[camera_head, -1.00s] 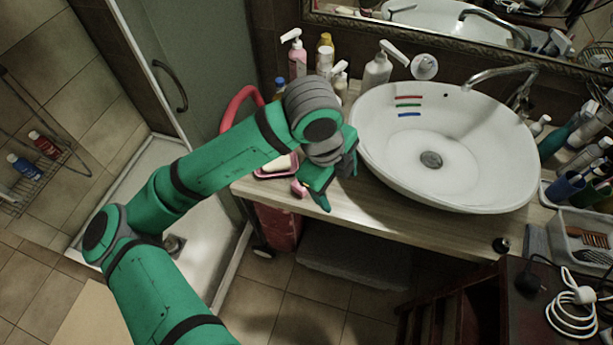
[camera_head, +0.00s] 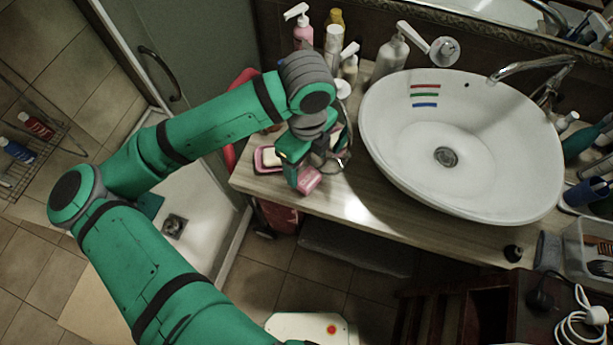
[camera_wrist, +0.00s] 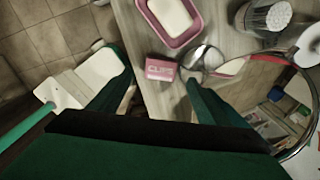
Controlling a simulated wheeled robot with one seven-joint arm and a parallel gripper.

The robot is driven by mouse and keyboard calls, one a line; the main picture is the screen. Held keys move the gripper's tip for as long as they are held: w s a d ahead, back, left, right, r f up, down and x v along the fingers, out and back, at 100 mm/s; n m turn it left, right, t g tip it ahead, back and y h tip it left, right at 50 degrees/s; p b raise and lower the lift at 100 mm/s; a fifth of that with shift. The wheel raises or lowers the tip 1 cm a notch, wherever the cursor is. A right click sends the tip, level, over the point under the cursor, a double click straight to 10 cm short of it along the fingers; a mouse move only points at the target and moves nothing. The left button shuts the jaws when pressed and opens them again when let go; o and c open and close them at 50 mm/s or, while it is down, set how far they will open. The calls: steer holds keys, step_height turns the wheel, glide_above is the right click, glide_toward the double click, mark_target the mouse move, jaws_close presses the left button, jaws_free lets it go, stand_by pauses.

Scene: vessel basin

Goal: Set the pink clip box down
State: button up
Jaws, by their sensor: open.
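The pink clip box (camera_head: 309,180) rests on the wooden counter (camera_head: 365,205) close to its front edge, near the counter's left end. In the wrist view the pink box (camera_wrist: 160,70), with pale lettering on it, lies between my two spread green fingers, with gaps on both sides. My gripper (camera_head: 307,173) is open just above and around the box, and it also shows in the wrist view (camera_wrist: 160,84). In the head view my wrist hides part of the counter behind the box.
A pink soap dish (camera_wrist: 188,37) with white soap lies just behind the box. A round mirror (camera_wrist: 290,105) stands close to my right finger in the wrist view. The white basin (camera_head: 400,170) is to the right. Several bottles (camera_head: 333,45) line the wall.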

mark_target(308, 178)
steer(key=shift+s+d+f, duration=0.15)
steer(key=shift+d+f, duration=0.15)
steer(key=shift+f, duration=0.25)
steer(key=shift+a+f, duration=0.15)
steer(key=shift+f, duration=2.4)
steer(key=c, duration=1.2)
steer(key=shift+c, duration=0.2)
steer(key=shift+r, duration=0.15)
